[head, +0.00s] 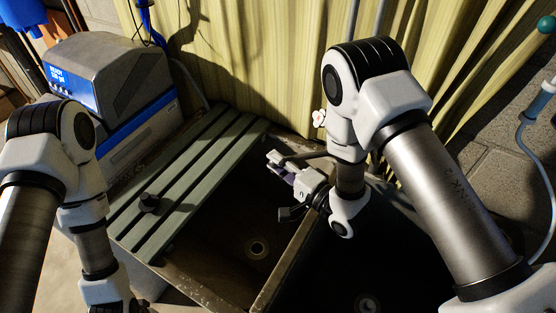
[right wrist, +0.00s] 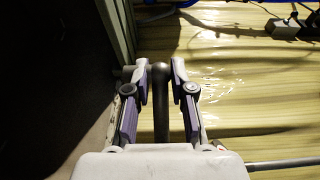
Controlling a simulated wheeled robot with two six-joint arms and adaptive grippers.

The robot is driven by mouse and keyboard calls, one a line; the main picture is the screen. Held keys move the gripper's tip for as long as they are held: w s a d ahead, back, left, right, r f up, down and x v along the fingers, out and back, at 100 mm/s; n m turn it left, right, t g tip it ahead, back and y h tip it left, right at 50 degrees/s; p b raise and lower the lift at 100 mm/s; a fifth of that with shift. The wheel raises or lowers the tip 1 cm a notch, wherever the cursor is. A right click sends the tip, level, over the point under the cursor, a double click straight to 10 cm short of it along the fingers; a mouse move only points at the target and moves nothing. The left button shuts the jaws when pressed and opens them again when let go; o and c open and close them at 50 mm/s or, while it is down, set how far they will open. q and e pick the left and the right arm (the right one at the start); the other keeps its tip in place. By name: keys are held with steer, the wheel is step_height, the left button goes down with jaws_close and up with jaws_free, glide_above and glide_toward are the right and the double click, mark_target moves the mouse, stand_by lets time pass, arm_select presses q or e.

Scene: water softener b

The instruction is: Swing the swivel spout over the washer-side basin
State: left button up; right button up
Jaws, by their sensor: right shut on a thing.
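The swivel spout (head: 308,156) is a thin grey metal tube over the double sink, partly hidden by my right arm. My right gripper (head: 276,166) is shut on it near its free end, above the left basin (head: 225,235). In the right wrist view, the dark tube (right wrist: 162,105) runs between the two fingers of the right gripper (right wrist: 161,90). The left basin has a round drain. The right basin (head: 395,265) lies past the divider (head: 284,265), dark and partly behind my arm. No washer shows, so I cannot tell which basin is washer-side.
A yellow curtain (head: 260,60) hangs close behind the sink.

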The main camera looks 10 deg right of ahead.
arm_select(q)
steer(key=shift+r+p, duration=0.35)
arm_select(e)
steer(key=shift+s+d, duration=0.25)
steer(key=shift+s, duration=0.6)
steer(key=shift+s+d, duration=0.2)
steer(key=shift+s, duration=0.6)
steer(key=shift+s+d, duration=0.25)
steer(key=shift+s, duration=0.6)
